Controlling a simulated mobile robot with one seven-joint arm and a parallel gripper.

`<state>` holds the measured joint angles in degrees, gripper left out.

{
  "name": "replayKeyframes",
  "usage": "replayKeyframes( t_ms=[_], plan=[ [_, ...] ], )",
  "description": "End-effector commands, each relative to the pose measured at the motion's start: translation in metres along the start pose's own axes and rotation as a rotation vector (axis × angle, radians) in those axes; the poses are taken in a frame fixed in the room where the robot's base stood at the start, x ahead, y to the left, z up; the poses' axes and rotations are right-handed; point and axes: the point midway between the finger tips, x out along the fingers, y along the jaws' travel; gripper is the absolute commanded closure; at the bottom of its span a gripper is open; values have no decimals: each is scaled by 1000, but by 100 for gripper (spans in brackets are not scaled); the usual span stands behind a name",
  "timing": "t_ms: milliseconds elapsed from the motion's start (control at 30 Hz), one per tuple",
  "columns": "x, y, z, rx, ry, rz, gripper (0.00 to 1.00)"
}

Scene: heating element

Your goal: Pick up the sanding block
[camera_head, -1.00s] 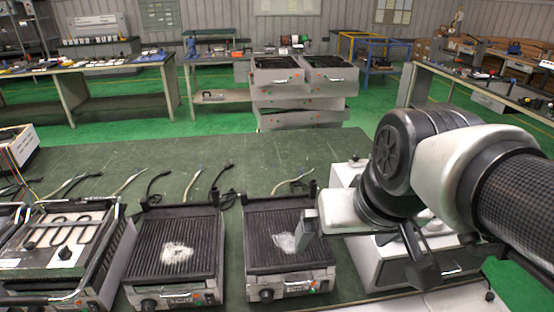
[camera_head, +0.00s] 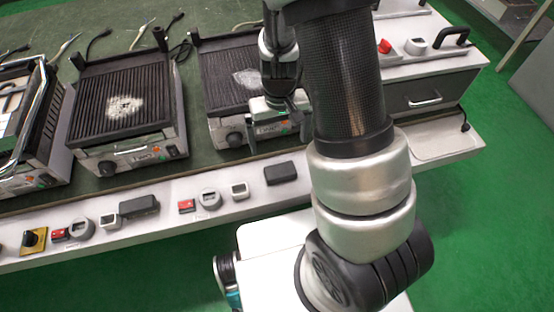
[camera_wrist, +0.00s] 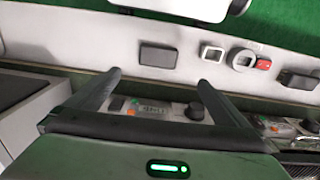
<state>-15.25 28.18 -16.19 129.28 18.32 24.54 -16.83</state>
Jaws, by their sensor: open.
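Two plain dark grey blocks that look like sanding blocks lie on the pale front ledge; I cannot tell which the task means. One block (camera_head: 280,172) is nearest my gripper, and it also shows in the wrist view (camera_wrist: 158,55). The other block (camera_head: 139,205) lies further left, at the right edge of the wrist view (camera_wrist: 300,80). My gripper (camera_wrist: 159,80) is open and empty. In the wrist view the nearer block lies beyond the fingertips, lined up with the gap and apart from them. In the head view my gripper (camera_head: 277,128) hangs over the right grill's front, partly hidden.
A white square gauge (camera_head: 239,190), a round grey gauge (camera_head: 209,198) and a red item (camera_head: 186,205) sit between the blocks. Contact grills (camera_head: 128,100) stand behind the ledge. A white cabinet (camera_head: 430,90) stands at the right. The ledge around the nearer block is fairly clear.

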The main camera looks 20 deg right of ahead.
Motion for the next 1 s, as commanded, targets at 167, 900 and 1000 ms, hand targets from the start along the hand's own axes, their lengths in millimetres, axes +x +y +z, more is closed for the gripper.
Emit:
replayKeyframes(
  t_ms=[167, 900, 1000],
  plan=[
    [43, 1, 2, 4, -5, 0, 0],
    [137, 4, 3, 3, -4, -1, 0],
    [152, 5, 3, 2, -4, -1, 0]
  ],
)
